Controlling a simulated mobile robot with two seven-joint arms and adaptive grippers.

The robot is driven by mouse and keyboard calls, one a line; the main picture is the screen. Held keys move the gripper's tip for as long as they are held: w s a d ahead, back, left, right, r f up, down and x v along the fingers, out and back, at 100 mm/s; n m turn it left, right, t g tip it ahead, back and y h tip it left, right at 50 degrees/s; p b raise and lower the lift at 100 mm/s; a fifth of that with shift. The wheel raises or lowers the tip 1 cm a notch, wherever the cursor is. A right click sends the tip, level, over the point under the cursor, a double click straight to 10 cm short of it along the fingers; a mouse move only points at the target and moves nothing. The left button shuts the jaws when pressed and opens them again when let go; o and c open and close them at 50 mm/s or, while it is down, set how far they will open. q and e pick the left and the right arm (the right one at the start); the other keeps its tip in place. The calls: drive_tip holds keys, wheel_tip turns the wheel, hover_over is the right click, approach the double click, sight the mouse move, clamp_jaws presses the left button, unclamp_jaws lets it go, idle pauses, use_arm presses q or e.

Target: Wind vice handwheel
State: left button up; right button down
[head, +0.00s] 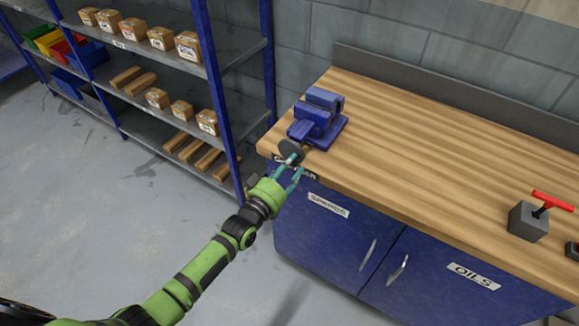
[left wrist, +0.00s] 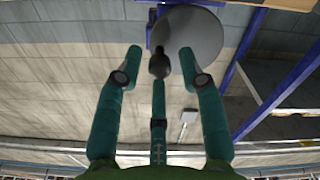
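The blue vice (head: 318,118) stands on the corner of the wooden workbench (head: 430,130). Its dark round handwheel (head: 290,151) faces the bench's front edge. In the left wrist view the handwheel is a grey disc (left wrist: 200,40) with a dark knob (left wrist: 159,66) on it. My left gripper (head: 295,168) is at the handwheel, just off the bench edge. Its teal fingers (left wrist: 160,57) are spread apart, with the knob appearing between their tips. I see no finger clearly pressing on the knob. My right gripper is not in view.
A blue-framed shelf rack (head: 226,120) with cardboard boxes stands left of the bench. Blue cabinet doors (head: 340,235) lie below the bench top. The middle of the bench is clear.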

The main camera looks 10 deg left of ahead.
use_arm(q)
drive_tip(key=m, duration=0.7)
drive_tip(key=shift+s, duration=0.1)
drive_tip(key=m, duration=0.6)
drive_tip(key=shift+f, duration=0.1)
drive_tip(key=m+b, duration=0.1)
drive_tip(key=m, duration=0.6)
drive_tip(key=shift+f+b, duration=0.1)
drive_tip(key=shift+b, duration=0.3)
drive_tip(key=m+b, duration=0.1)
drive_tip(key=m, duration=0.2)
drive_tip(key=shift+m, duration=0.8)
drive_tip(key=shift+r, duration=0.2)
clamp_jaws()
drive_tip(key=n+p, duration=0.1)
drive_tip(key=r+n+p, duration=0.1)
drive_tip(key=n, duration=0.1)
drive_tip(key=shift+a, duration=0.1)
